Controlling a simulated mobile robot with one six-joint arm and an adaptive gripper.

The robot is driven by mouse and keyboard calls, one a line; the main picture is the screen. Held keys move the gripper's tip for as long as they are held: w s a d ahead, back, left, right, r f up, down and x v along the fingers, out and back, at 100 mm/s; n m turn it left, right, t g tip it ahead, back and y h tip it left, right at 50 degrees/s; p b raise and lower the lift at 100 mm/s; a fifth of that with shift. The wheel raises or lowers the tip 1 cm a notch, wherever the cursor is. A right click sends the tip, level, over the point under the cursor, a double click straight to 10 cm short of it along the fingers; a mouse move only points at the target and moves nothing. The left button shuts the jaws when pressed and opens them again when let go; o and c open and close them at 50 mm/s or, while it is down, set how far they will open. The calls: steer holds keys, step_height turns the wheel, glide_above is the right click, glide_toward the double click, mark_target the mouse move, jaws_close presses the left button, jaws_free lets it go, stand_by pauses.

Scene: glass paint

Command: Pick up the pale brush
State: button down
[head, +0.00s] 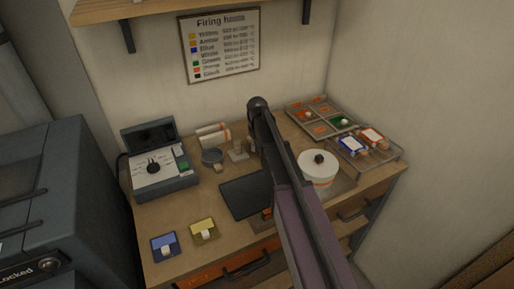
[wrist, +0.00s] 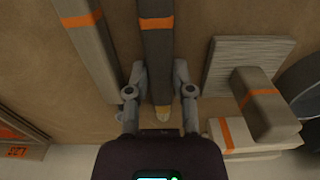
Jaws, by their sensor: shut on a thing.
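In the wrist view a long, straight brush-like piece (wrist: 157,45) lies between my fingers. It has a grey-brown handle, an orange band and a small pale yellow tip (wrist: 162,114) pointing toward my palm. My gripper (wrist: 160,78) is shut on it, one finger on each side. A second, similar grey bar with an orange band (wrist: 84,40) lies to the left, apart from my fingers. In the head view my arm hides my gripper and the held piece.
Close right of my fingers are a ribbed pale block (wrist: 242,62) and a grey block with an orange band (wrist: 262,103). On the bench (head: 165,218) stand a control box (head: 160,172), a lidded white pot (head: 317,172) and a compartment tray (head: 294,113). A dark pad (head: 240,197) lies in front.

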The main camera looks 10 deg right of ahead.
mark_target(257, 147)
steer(key=shift+r, duration=0.1)
step_height(257, 147, up, 4)
steer(key=p, duration=0.3)
steer(key=shift+f+p, duration=0.2)
steer(key=shift+p, duration=0.2)
steer(key=s, duration=1)
steer(key=s+r+p, duration=0.1)
steer(key=s, duration=0.5)
steer(key=c, duration=1.1)
jaws_free()
jaws_close()
steer(key=shift+r, duration=0.1)
